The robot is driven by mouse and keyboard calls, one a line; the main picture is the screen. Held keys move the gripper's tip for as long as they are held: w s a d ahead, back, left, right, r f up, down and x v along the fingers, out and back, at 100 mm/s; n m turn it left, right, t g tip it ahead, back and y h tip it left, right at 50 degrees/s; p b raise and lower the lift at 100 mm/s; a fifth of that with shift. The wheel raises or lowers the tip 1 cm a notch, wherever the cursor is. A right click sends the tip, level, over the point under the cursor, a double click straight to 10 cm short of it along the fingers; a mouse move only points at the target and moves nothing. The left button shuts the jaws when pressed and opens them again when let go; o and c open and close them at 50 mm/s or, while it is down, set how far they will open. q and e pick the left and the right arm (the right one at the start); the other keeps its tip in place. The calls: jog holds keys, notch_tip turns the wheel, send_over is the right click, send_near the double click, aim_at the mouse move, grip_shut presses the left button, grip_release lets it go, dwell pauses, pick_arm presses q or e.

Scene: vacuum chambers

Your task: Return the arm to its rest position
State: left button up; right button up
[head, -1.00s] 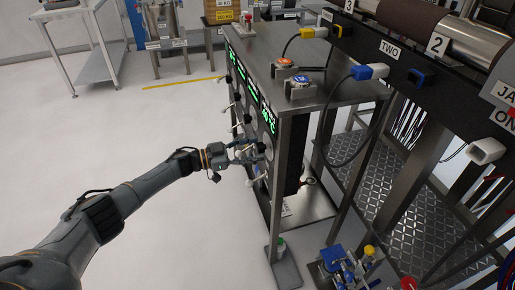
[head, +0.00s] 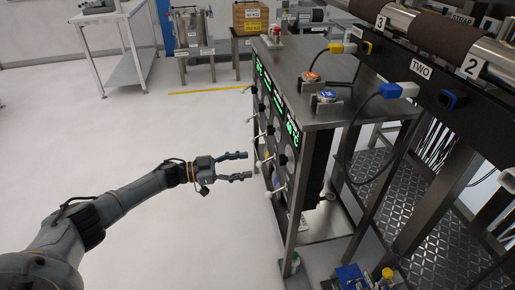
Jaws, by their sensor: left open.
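My left arm (head: 120,197) reaches in from the lower left of the head view. My left gripper (head: 248,165) is open, with nothing between its two dark fingers. It is in free air just left of the metal cabinet's front panel, apart from its levers. The panel has green lit displays (head: 292,133) and several white-tipped levers (head: 268,162). My right gripper is not in view.
The steel cabinet (head: 317,65) stands right of my gripper, with an orange button and a blue button (head: 327,96) on top. A rack with cables and a pipe (head: 410,27) is at the right. A white table (head: 115,15) stands far left. The floor (head: 60,130) at left is clear.

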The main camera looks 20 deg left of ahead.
pick_arm(q)
jog(key=s+d+f+n+t+y, duration=0.2)
jog(key=d+f+n+y, duration=0.15)
jog(key=f, duration=0.55)
jog(key=s+d+f+n+t+y, duration=0.1)
jog(key=d+f+n+t+y, duration=0.25)
jog(key=f, duration=0.65)
jog(key=s+f+n+g+y, duration=0.3)
jog(key=s+f+g+y, duration=0.15)
jog(key=s+f, duration=0.45)
jog(key=s+d+f+n+g+y, duration=0.15)
jog(key=s+f+g, duration=0.35)
jog(key=s, duration=0.8)
jog(key=s+d+f+g+y, duration=0.15)
jog(key=s+f+g, duration=0.35)
jog(key=s, duration=0.8)
jog(key=s+a+p, duration=0.3)
jog(key=s+p, duration=1.2)
jog(key=s, duration=0.1)
jog(key=shift+a+r, duration=0.35)
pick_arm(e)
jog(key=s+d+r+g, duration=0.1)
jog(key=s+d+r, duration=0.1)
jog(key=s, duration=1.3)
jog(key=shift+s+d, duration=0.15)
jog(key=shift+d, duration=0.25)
